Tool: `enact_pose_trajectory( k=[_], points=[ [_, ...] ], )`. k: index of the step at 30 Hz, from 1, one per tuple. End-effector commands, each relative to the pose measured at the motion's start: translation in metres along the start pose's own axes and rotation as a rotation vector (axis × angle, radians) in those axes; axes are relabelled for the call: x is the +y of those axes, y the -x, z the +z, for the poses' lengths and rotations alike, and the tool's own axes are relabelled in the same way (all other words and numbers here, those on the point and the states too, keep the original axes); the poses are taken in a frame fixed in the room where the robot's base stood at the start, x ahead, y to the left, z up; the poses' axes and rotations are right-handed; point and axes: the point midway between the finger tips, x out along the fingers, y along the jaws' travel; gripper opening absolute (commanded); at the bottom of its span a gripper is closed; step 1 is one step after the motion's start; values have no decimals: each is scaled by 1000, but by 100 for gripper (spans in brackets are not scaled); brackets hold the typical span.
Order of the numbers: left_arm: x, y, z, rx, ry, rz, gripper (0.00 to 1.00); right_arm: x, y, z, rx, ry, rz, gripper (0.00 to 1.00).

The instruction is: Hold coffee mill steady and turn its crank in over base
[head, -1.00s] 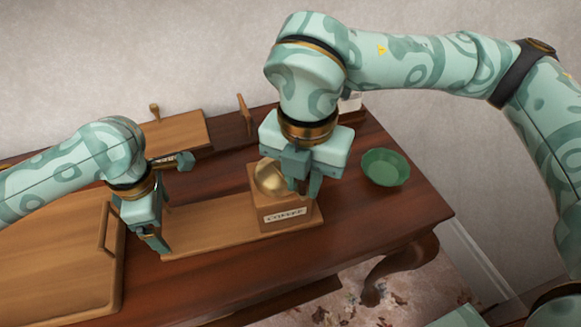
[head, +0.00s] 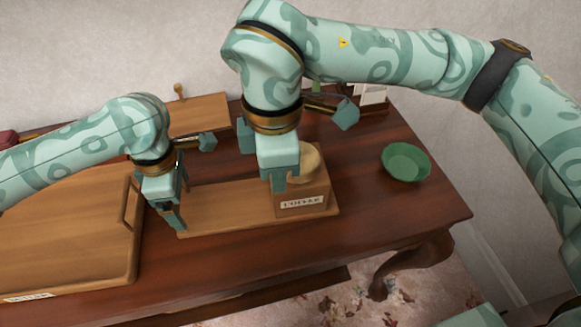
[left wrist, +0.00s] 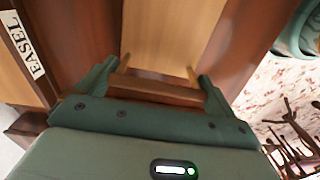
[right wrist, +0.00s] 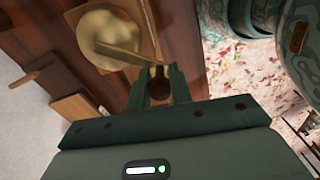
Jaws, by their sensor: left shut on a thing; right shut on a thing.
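The coffee mill (head: 303,200) is a wooden box with a "COFFEE" label and a brass dome. It stands at the right end of a long wooden base (head: 225,205). My left gripper (head: 172,213) is shut at the base's left end; in the left wrist view (left wrist: 158,76) its fingers are on the wooden end piece. My right gripper (head: 279,184) points down at the dome's left side. The right wrist view shows the crank arm (right wrist: 120,53) running from the brass dome (right wrist: 108,28) to a dark wooden knob (right wrist: 158,88) between its fingers.
A green bowl (head: 406,162) stands to the right of the mill. A large wooden board with a handle (head: 75,235) lies at the left. Another wooden board (head: 200,118) and a holder with white cards (head: 370,95) are behind. The table's right front is clear.

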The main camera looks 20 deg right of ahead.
Motion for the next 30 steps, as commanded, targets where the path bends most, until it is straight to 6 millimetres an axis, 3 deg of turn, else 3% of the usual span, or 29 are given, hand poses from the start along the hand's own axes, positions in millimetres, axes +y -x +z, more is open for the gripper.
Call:
enact_pose_trajectory(
  k=[18, 30],
  points=[
    [-1, -1, 1, -1, -5, -3, 56, 34, 0, -28, 2, -581, 2, 0],
    [-1, -1, 0, 0, -6, -3, 56, 53, 0, -33, 2, -843, 2, 0]
  ],
)
